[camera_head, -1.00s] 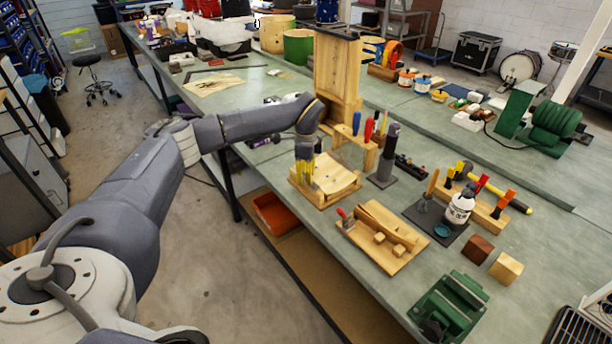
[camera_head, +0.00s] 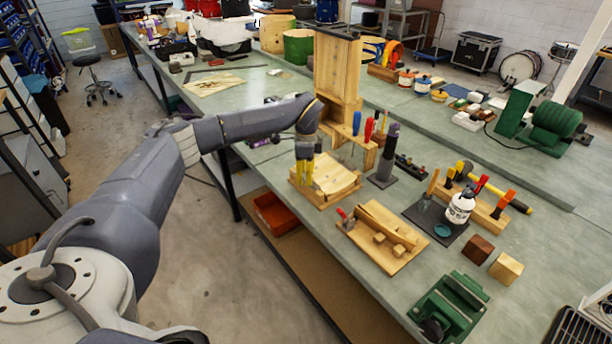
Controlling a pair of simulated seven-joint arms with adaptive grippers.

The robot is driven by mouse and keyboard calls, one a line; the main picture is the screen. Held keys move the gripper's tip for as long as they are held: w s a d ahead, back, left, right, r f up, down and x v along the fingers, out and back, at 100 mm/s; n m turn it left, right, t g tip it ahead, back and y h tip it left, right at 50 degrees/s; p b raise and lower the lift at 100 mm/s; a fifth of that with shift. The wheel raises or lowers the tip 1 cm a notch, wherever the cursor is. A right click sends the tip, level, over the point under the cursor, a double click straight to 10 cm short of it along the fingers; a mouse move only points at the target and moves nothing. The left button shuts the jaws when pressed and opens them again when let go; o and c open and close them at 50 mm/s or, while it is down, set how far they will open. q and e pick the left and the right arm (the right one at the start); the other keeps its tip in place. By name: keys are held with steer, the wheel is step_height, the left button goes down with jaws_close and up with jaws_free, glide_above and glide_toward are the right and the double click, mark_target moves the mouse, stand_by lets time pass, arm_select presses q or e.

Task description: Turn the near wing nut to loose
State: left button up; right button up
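My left gripper (camera_head: 305,180) points straight down at the near left side of a wooden fixture (camera_head: 343,191) with a pale curved panel. Its yellow-marked fingers are close to the fixture, and I cannot tell whether they touch it. The fingers are small and seen from above, so whether they are open or shut does not show. No wing nut can be made out; the gripper covers that part of the fixture. My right gripper is not in view.
A tall wooden stand (camera_head: 337,75) and a tool rack (camera_head: 368,155) stand behind the fixture. A wooden board with blocks (camera_head: 378,262), a white bottle (camera_head: 460,207) and a green vise (camera_head: 447,308) lie to the right. The bench's front edge runs close by.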

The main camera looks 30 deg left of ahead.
arm_select(q)
step_height(320, 180, up, 12)
stand_by(0.6)
stand_by(0.4)
